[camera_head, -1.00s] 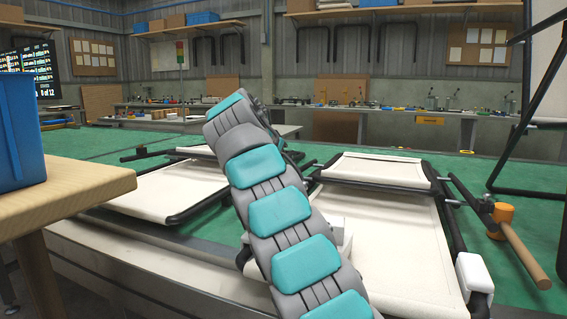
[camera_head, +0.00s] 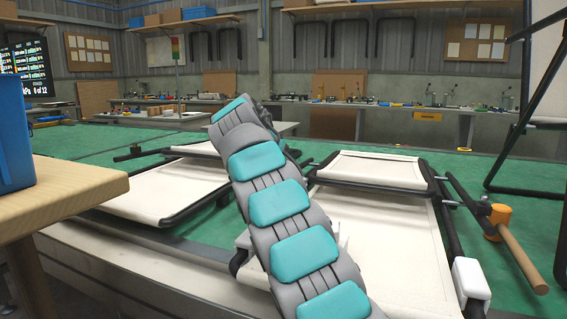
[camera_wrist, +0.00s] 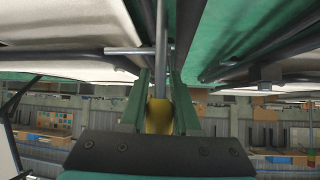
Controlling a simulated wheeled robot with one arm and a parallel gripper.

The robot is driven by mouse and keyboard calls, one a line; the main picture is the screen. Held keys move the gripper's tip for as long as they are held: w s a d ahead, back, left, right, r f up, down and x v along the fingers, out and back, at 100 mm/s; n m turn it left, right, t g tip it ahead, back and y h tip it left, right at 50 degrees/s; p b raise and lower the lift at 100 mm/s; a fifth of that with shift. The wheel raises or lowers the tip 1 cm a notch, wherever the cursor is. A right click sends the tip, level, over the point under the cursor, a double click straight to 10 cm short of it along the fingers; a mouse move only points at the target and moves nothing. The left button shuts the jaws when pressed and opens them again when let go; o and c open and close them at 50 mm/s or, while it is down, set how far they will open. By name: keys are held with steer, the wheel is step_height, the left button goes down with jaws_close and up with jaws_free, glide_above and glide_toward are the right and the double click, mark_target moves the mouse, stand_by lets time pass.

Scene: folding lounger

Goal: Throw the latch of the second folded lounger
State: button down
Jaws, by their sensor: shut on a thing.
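Two folded loungers with cream fabric and dark tube frames lie on the green bench: one lounger (camera_head: 165,190) at left, another (camera_head: 385,235) at right. I cannot tell from the pictures which is the second. My gripper is hidden behind my arm in the head view. In the wrist view my gripper (camera_wrist: 160,95) has its green fingers closed around a grey metal latch lever (camera_wrist: 161,50) with a yellow end (camera_wrist: 158,116). The lever runs up between the fingers to a grey cross rod (camera_wrist: 130,50) beside cream fabric (camera_wrist: 60,25) and dark frame tubes.
A mallet (camera_head: 515,250) with an orange head and wooden handle lies right of the right lounger. A blue bin (camera_head: 12,135) stands on a wooden table (camera_head: 70,190) at left. A dark upright frame (camera_head: 545,95) rises at far right. Green bench top (camera_head: 75,145) is bare at back left.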

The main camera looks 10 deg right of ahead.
steer(key=shift+w+d+f, duration=0.3)
steer(key=shift+w+f, duration=0.1)
steer(key=shift+f, duration=0.4)
stand_by(0.8)
steer(key=c, duration=1)
jaws_free()
steer(key=o, duration=0.4)
steer(key=shift+r, duration=0.2)
steer(key=shift+c, duration=0.2)
steer(key=shift+r, duration=0.1)
